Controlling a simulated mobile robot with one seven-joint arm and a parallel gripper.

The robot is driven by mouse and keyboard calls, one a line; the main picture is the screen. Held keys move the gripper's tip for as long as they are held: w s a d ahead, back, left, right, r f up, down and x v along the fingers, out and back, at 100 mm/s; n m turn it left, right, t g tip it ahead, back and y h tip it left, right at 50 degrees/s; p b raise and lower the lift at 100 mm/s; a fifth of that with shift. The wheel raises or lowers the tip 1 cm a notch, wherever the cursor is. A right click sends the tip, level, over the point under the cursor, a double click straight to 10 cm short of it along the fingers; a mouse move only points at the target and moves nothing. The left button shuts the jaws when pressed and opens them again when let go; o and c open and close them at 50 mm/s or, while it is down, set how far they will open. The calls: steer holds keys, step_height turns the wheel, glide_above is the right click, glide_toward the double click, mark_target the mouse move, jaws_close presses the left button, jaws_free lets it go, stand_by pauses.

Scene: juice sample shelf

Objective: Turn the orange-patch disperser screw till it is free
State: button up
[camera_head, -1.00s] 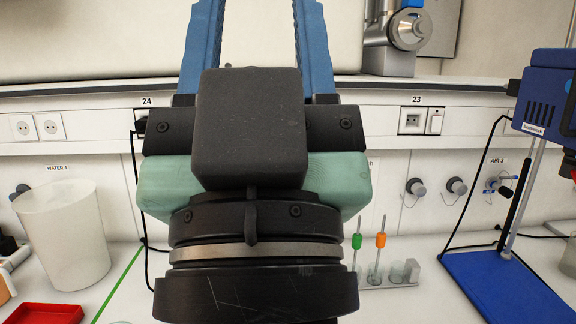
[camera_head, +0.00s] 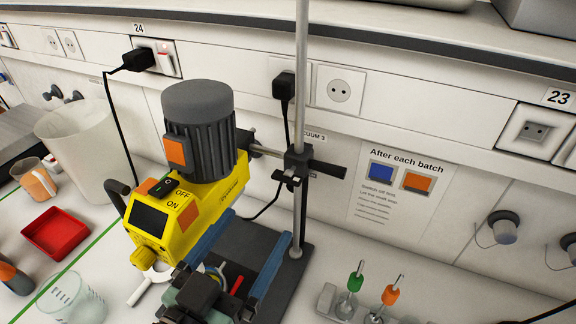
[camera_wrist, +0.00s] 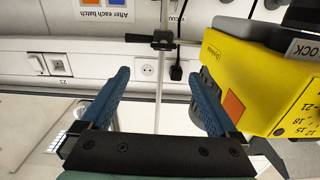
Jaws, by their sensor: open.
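The yellow disperser (camera_head: 195,210) with a grey motor stands left of centre in the head view, held on an upright rod. An orange patch (camera_head: 175,152) is on the motor's side, and the yellow housing also shows in the wrist view (camera_wrist: 245,75). A black clamp (camera_head: 298,160) with a dark handle joins the disperser's arm to the rod; it also shows in the wrist view (camera_wrist: 160,40). I cannot tell for sure which part is the screw. My gripper (camera_head: 257,228) is open and empty, low in front of the rod, below the clamp. Its blue fingers (camera_wrist: 160,72) are apart from the clamp.
A rack (camera_head: 345,308) with green and orange tools stands at bottom right. A red tray (camera_head: 57,233), a white bin (camera_head: 82,150) and a beaker (camera_head: 75,300) are on the left. Power cables hang behind the disperser. The wall carries a sign (camera_head: 395,185) and sockets.

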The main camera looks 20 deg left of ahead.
mark_target(284, 182)
steer(key=w+p, duration=0.2)
steer(key=w, duration=0.1)
steer(key=w+p, duration=0.2)
steer(key=w, duration=0.1)
steer(key=w+f+p, duration=0.1)
steer(key=w, duration=0.2)
steer(key=shift+w+a+p, duration=0.15)
steer(key=shift+p, duration=0.25)
steer(key=shift+w+f, duration=0.1)
steer(key=shift+w, duration=0.7)
steer(key=c, duration=1.4)
